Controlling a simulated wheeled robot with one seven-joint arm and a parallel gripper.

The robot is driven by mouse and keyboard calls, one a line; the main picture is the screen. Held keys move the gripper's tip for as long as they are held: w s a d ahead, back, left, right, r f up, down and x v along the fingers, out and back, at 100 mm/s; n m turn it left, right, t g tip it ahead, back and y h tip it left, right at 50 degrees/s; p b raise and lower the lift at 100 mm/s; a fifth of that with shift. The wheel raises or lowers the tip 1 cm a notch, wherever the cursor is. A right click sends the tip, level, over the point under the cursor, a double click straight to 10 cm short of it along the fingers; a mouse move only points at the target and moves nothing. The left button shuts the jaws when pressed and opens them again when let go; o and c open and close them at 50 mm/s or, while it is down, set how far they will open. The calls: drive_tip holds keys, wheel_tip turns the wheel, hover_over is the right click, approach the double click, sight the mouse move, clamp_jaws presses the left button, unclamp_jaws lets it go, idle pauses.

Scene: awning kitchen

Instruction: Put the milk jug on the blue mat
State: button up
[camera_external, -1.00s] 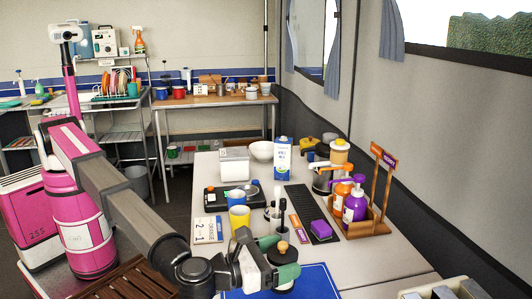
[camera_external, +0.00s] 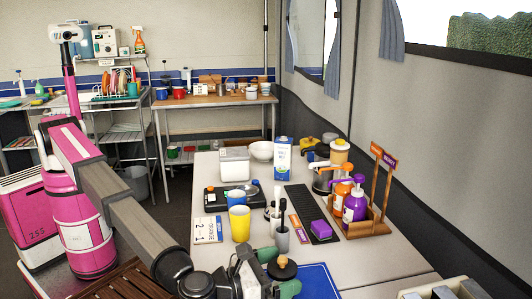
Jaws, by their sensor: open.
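The blue mat (camera_external: 318,284) lies flat on the table's near end, partly hidden behind my gripper. My gripper (camera_external: 281,272) is over the mat's left part, with its green-tipped fingers apart. Between the fingers is a lidded vessel with a dark top and round wooden knob (camera_external: 283,262), which seems to be the milk jug. Its lower body is hidden, so I cannot tell whether it rests on the mat or whether the fingers touch it.
A grey cup (camera_external: 282,241) with brushes stands just behind my gripper. A yellow cup (camera_external: 239,224) and a flip sign (camera_external: 208,230) stand to the left. A milk carton (camera_external: 282,158) stands further back.

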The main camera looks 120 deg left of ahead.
drive_tip(key=v, duration=1.2)
drive_tip(key=shift+r, duration=0.1)
